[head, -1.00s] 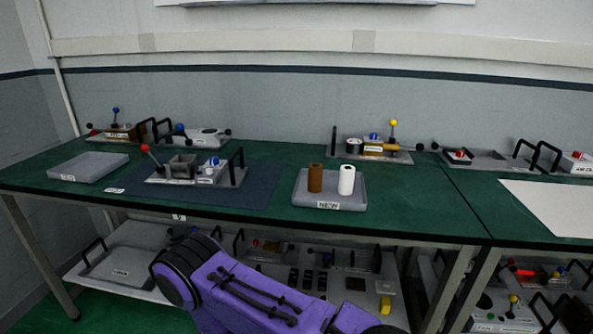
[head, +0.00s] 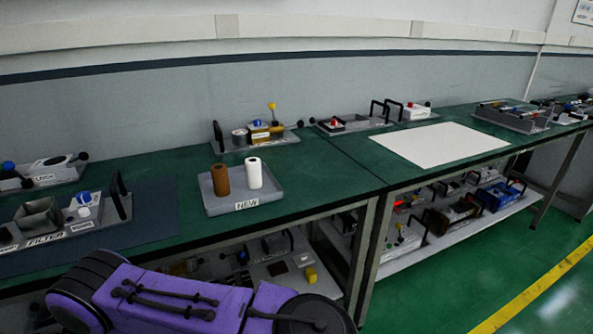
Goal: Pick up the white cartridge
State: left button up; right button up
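The white cartridge (head: 254,172) is a small upright cylinder with a dark spot on its top. It stands in the grey tray labelled NEW (head: 271,196), on the green table. A brown cartridge (head: 220,180) stands upright just left of it, in the same tray. A purple and black arm link of mine crosses the bottom left, in front of the table and below the tray. Neither of my grippers is in view, and nothing touches the white cartridge.
A grey device labelled FILTER (head: 41,216) with a black handle stands left of the tray on a dark mat (head: 150,212). A station with a yellow knob (head: 272,106) stands behind. A white sheet (head: 440,144) lies to the right. Green table (head: 325,187) right of the tray is clear.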

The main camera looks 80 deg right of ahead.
aim_at(253, 164)
jog(key=z, duration=2.55)
